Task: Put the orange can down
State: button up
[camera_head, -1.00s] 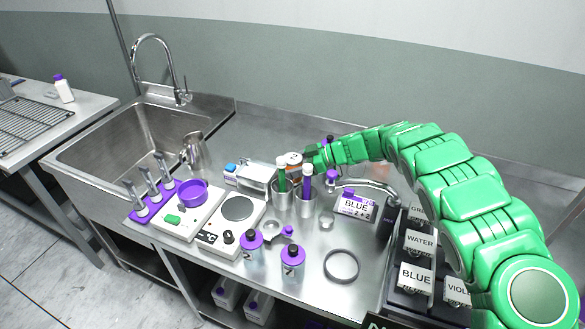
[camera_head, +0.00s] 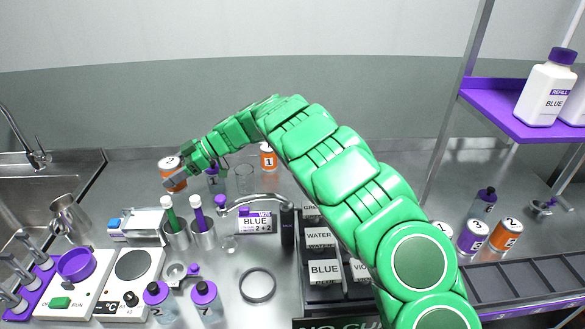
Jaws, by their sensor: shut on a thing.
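An orange can with a white band (camera_head: 171,172) is at the end of my green arm, behind the metal cups at the left of the picture. My gripper (camera_head: 177,177) is shut on this can and holds it roughly upright. The can appears to be above the steel counter (camera_head: 280,220), but I cannot tell how high. A second orange can marked 1 (camera_head: 268,156) stands at the back of the counter, partly behind my arm. A third orange can marked 2 (camera_head: 506,234) stands at the right, beside a purple can (camera_head: 472,237).
Two metal cups with a green and a purple stick (camera_head: 203,236) stand just in front of the held can. A clear beaker (camera_head: 244,180) and a small purple-labelled bottle (camera_head: 215,181) stand to its right. A purple shelf (camera_head: 510,115) holds refill bottles at the upper right.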

aim_at(168, 161)
notch_tip(168, 161, up, 6)
jog(key=shift+r, duration=0.25)
jog(key=shift+w+a, duration=0.15)
jog(key=shift+w, duration=0.15)
jog(key=w+d+f+m+t+h, duration=0.1)
jog(key=w+d+m+t, duration=0.1)
jog(key=w+m+t, duration=0.5)
jog(key=w+d+m+t+h, duration=0.1)
jog(key=w+d+m+t, duration=0.1)
jog(key=w+m+t, duration=0.55)
jog(key=w+d+m+t+h, duration=0.45)
jog(key=d+h, duration=0.35)
jog(key=d, duration=0.6)
jog(key=s+d+m+g+h, duration=0.1)
jog(key=s+d+m+h, duration=0.25)
jog(key=d, duration=0.45)
jog(key=s+d+r+m+g+h, duration=0.1)
jog(key=s+d+m+g+h, duration=0.2)
jog(key=d, duration=0.4)
jog(key=s+d+m+h, duration=0.3)
jog(key=d+m+h, duration=0.2)
jog(key=d, duration=0.3)
jog(key=shift+w+a+f, duration=0.1)
jog(key=shift+w+f, duration=3.35)
jog(key=shift+f, duration=0.25)
jog(key=shift+w+a+f, duration=0.1)
jog(key=shift+w+f, duration=3.3)
jog(key=shift+f, duration=0.25)
